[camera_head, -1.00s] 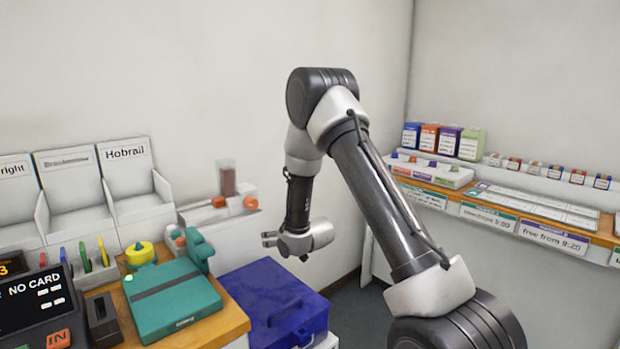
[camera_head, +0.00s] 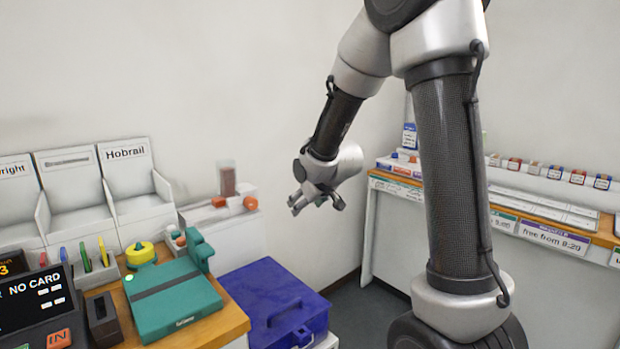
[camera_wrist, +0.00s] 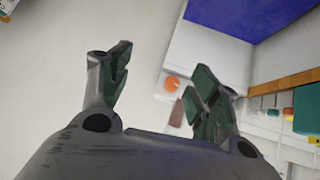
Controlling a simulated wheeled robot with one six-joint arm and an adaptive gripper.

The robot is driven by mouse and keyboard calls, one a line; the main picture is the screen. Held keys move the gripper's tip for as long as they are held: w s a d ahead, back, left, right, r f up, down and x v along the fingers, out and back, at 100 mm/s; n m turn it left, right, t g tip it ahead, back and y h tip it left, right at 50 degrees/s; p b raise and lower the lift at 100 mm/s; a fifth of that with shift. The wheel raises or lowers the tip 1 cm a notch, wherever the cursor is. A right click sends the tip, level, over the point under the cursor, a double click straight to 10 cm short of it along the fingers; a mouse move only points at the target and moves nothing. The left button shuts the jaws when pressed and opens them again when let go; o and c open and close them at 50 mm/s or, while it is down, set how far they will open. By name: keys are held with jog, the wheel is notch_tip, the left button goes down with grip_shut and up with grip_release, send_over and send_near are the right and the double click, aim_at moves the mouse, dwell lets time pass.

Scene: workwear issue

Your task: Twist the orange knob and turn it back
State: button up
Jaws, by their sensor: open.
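A round orange knob (camera_head: 250,203) sits on the front of a white wall unit (camera_head: 222,213) above the back of the wooden counter. It also shows in the wrist view as an orange disc (camera_wrist: 172,84) between my fingers. A second, smaller orange part (camera_head: 218,202) is just left of it in the head view. A clear tube with reddish-brown contents (camera_head: 227,182) rises from the unit. My gripper (camera_head: 317,200) is open and empty, in the air to the right of the knob and apart from it. In the wrist view my two fingers (camera_wrist: 160,66) are spread wide.
A blue lidded box (camera_head: 275,300) stands below the unit, right of the counter. A teal device (camera_head: 172,300), a yellow-and-green object (camera_head: 140,254) and a card terminal (camera_head: 40,305) crowd the counter. A shelf with small boxes (camera_head: 550,172) lines the right wall.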

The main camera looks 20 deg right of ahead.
notch_tip(320, 180, up, 8)
jog(key=s+t, duration=0.1)
jog(key=shift+d+t, duration=0.3)
jog(key=shift+d, duration=0.15)
jog(key=shift+f, duration=0.1)
jog(key=t+y, duration=0.5)
jog(key=t, duration=0.1)
send_near(254, 205)
jog(key=x, duration=1)
jog(key=shift+a, duration=0.1)
